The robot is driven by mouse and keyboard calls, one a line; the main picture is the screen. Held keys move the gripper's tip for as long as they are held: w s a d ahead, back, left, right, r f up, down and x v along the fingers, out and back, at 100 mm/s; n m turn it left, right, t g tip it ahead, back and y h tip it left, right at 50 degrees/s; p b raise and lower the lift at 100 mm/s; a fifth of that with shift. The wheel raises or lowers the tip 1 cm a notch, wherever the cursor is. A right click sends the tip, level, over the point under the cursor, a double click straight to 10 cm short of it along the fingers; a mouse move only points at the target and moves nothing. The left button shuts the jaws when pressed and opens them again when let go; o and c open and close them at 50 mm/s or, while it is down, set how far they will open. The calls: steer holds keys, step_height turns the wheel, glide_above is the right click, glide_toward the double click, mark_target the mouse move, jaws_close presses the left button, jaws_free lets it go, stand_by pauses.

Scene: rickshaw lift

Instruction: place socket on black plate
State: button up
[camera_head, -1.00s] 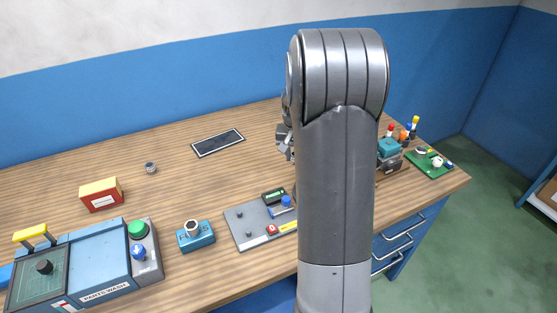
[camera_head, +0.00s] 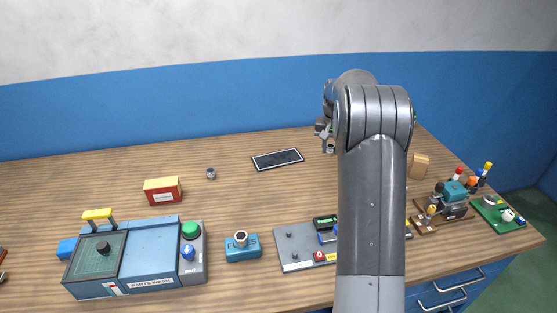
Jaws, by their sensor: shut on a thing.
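The black plate (camera_head: 277,160) lies flat on the wooden table near the back, with a thin pale border and nothing on it. My gripper (camera_head: 326,140) is to the right of the plate, raised above the table and partly hidden by my arm. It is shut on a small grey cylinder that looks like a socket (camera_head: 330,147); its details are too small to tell. Another small grey round piece (camera_head: 211,173) stands on the table left of the plate, apart from it.
A red and yellow box (camera_head: 163,190), a parts-wash unit (camera_head: 150,255), a blue block with a ring (camera_head: 242,247) and a grey tool board (camera_head: 292,256) stand nearer the front. A teal-topped device (camera_head: 455,195) and a green board (camera_head: 497,212) are at the right. Table around the plate is clear.

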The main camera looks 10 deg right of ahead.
steer(key=w+a+n, duration=0.1)
steer(key=w+a, duration=0.4)
steer(key=w, duration=0.2)
glide_above(279, 163)
steer(key=f, duration=0.7)
steer(key=shift+s+d, duration=0.2)
steer(key=shift+w+a+f, duration=0.1)
steer(key=shift+a+f, duration=0.15)
steer(key=shift+f, duration=1.95)
steer(key=shift+f, duration=0.1)
steer(key=o, duration=1)
